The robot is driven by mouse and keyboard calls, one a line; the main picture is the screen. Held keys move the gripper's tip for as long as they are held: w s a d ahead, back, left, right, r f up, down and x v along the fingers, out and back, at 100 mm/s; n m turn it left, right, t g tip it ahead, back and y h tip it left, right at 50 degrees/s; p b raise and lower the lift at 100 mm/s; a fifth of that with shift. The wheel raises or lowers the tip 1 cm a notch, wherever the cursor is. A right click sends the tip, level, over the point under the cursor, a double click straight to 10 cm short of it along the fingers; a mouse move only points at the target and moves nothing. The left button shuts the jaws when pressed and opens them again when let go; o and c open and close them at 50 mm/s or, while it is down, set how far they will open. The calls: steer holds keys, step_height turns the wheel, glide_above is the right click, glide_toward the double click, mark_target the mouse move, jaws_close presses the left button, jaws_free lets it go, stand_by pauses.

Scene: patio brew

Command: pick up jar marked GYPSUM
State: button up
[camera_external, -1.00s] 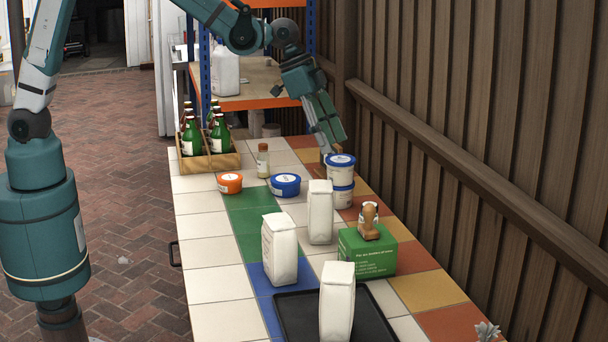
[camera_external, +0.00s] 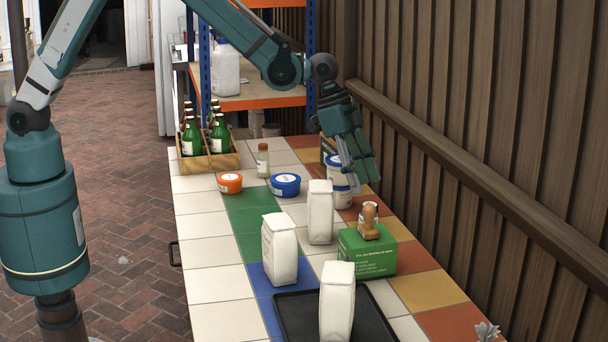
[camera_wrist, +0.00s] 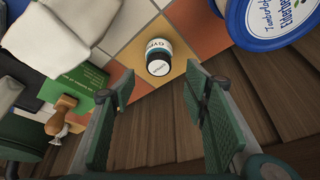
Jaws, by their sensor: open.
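The jar marked GYPSUM (camera_wrist: 158,57), white-labelled with a dark lid, stands on the tiles in the wrist view; only the first letters "GYP" are readable. It lies ahead of and between the open fingers of my gripper (camera_wrist: 156,88), apart from them.
A green box (camera_external: 369,252) with a wooden stamp (camera_external: 369,222) on top stands close to the jar. White bags (camera_external: 320,212) stand nearer the camera. A wooden wall (camera_external: 480,130) bounds the right side.

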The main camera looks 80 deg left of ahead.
steer(key=shift+f, duration=0.1)
steer(key=shift+x, duration=1.2)
steer(key=shift+b+x, duration=0.85)
steer(key=shift+x, duration=1.75)
steer(key=shift+s, duration=0.1)
steer(key=c, duration=0.9)
